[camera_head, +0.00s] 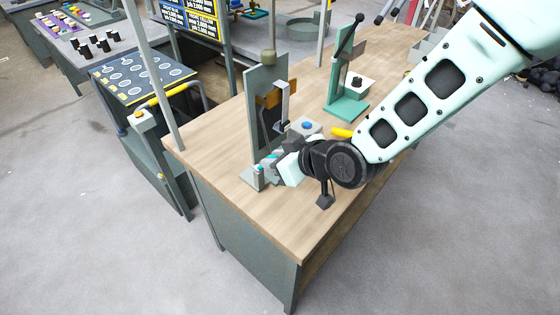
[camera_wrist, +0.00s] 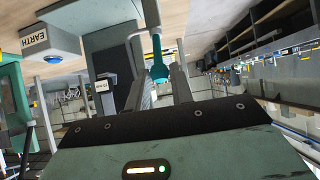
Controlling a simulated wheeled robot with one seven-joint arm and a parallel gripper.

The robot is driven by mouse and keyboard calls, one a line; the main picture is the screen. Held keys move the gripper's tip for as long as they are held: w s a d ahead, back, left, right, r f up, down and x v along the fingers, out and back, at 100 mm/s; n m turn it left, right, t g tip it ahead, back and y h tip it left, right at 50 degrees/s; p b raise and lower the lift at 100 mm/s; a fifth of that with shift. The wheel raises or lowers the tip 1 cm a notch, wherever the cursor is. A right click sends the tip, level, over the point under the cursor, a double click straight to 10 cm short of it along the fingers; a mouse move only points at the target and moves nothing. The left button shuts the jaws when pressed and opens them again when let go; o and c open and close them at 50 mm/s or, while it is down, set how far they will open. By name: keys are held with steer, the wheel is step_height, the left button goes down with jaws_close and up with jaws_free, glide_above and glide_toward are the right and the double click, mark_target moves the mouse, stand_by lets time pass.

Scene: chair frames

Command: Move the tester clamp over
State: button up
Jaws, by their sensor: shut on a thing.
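The tester clamp (camera_wrist: 158,62) is a teal piece with a narrow stem, seen between my fingertips in the wrist view. My gripper (camera_wrist: 160,82) is shut on it. In the head view my gripper (camera_head: 270,167) is low at the front foot of a grey-green upright stand (camera_head: 261,100) on the wooden bench. The clamp is mostly hidden there by the fingers. A pale metal handle (camera_head: 283,102) rises along the stand near my gripper. I cannot tell whether the clamp touches the stand.
A grey box with a blue button (camera_head: 308,126), labelled EARTH in the wrist view (camera_wrist: 50,42), is close behind my gripper. A green lever press (camera_head: 347,108) stands farther back. A yellow-handled item (camera_head: 342,133) lies near my arm. The bench's front (camera_head: 285,225) is clear.

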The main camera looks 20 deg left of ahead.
steer(key=shift+w+a+r, duration=0.1)
steer(key=shift+r, duration=0.1)
steer(key=shift+w+a+r, duration=0.25)
steer(key=shift+a+r, duration=0.1)
steer(key=shift+a, duration=0.3)
steer(key=o, duration=0.8)
steer(key=shift+o, duration=0.2)
steer(key=shift+d, duration=0.1)
